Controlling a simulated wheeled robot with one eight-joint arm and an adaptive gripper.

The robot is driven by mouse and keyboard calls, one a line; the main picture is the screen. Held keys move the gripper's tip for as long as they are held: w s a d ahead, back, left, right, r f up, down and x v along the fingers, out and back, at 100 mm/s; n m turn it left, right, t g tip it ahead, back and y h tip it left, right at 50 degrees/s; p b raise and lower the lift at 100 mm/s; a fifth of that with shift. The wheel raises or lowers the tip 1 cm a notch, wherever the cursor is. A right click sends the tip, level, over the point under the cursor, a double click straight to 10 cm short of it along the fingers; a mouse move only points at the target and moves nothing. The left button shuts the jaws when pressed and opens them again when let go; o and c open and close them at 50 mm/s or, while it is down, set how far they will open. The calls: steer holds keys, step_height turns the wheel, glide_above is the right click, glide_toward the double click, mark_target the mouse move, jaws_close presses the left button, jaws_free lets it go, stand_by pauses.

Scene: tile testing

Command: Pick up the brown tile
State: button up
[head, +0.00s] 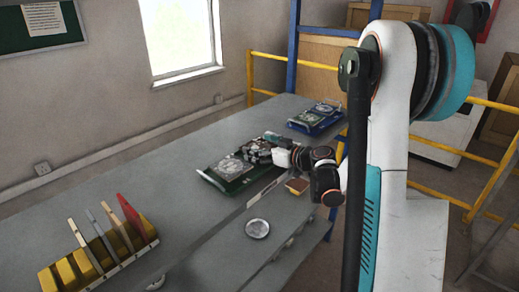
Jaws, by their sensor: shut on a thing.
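My gripper (258,150) is at the middle of the table, low over the near green-based device. Its fingers are small and dark here. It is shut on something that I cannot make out. A small brown block-like piece (297,186) shows just below my wrist by the table's right edge; I cannot tell whether it is the brown tile. A yellow rack (62,274) at the lower left holds upright tiles: a light tan one (79,233), a grey one (99,226), a tan-brown one (127,219) and a red one (131,212).
The green-based device (231,172) lies under my gripper. A blue-based device (317,117) stands at the far end. The grey table (150,185) is clear between rack and devices. Yellow railings (440,190) stand beyond.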

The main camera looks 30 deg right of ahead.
mark_target(259, 147)
step_height(259, 147, up, 20)
steer(key=p, duration=0.6)
steer(key=shift+f, duration=0.2)
